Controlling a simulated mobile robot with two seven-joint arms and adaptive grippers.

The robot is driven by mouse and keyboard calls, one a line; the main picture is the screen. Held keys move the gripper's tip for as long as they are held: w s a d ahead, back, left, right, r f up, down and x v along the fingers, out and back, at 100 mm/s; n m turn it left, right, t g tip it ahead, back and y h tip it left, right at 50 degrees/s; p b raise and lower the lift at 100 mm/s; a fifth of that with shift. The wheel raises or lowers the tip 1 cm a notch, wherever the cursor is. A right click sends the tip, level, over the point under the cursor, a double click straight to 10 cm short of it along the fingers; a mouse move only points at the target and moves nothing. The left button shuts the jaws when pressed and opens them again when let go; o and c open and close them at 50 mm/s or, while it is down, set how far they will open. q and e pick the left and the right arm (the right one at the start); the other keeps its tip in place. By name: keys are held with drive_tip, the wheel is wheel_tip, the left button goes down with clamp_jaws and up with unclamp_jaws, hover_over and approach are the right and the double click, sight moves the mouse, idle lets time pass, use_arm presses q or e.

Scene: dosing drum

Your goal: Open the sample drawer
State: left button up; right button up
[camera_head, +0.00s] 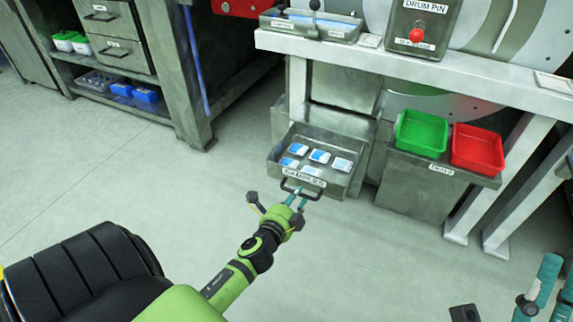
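The sample drawer (340,182) is a grey metal tray pulled out from under the machine, with its inside exposed. Several blue-and-white packets (319,156) lie in it. Its labelled front carries a dark bar handle (300,193). My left gripper (296,200) reaches up to this handle from below. Its two teal fingertips show a gap between them and overlap the handle in the picture; whether they touch it I cannot tell.
A green bin (421,133) and a red bin (478,149) sit on a grey cabinet right of the drawer. White frame legs (521,165) stand further right. A workbench (178,75) with drawers is at the upper left. The floor around the drawer's front is clear.

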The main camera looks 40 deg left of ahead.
use_arm(q)
drive_tip(key=v, duration=1)
drive_tip(key=shift+s, duration=0.25)
